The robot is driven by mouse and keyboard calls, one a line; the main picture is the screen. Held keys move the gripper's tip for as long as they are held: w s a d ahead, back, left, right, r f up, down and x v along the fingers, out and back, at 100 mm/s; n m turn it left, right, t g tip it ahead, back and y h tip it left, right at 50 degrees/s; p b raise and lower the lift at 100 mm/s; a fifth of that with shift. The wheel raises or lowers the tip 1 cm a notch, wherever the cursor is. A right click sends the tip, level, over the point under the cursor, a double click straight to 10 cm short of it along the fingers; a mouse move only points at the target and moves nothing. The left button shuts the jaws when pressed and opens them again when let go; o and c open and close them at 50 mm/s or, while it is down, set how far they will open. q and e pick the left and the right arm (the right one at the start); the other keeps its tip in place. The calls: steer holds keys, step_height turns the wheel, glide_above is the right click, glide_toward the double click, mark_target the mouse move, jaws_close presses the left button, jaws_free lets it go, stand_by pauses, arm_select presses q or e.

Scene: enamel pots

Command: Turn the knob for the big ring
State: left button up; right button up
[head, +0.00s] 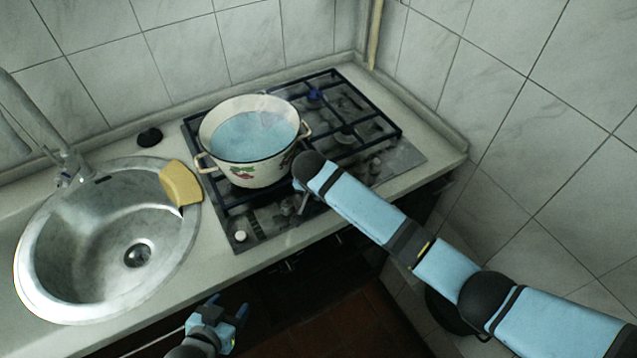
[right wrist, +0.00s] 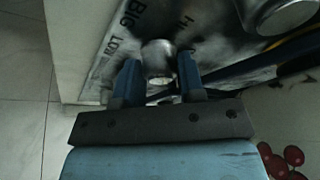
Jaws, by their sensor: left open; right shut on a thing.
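In the right wrist view a silvery metal knob (right wrist: 157,58) sits between the two blue fingers of my right gripper (right wrist: 158,82), which is shut on it. The panel beside it bears dark printed letters, among them "BIG". My left gripper (head: 228,318) is open and empty, low in front of the counter.
A white enamel pot (head: 252,168) with fruit decoration and bluish contents stands on the hob's left side, close to my right gripper. A yellow sponge (head: 181,183) lies on the rim of the round sink (head: 75,260). Another knob (head: 240,236) shows at the hob's front left.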

stand_by(0.5)
steer(key=o, duration=0.9)
steer(key=v, duration=1.3)
steer(key=shift+s+r, duration=0.2)
steer(key=shift+r, duration=0.15)
steer(key=shift+a, duration=0.15)
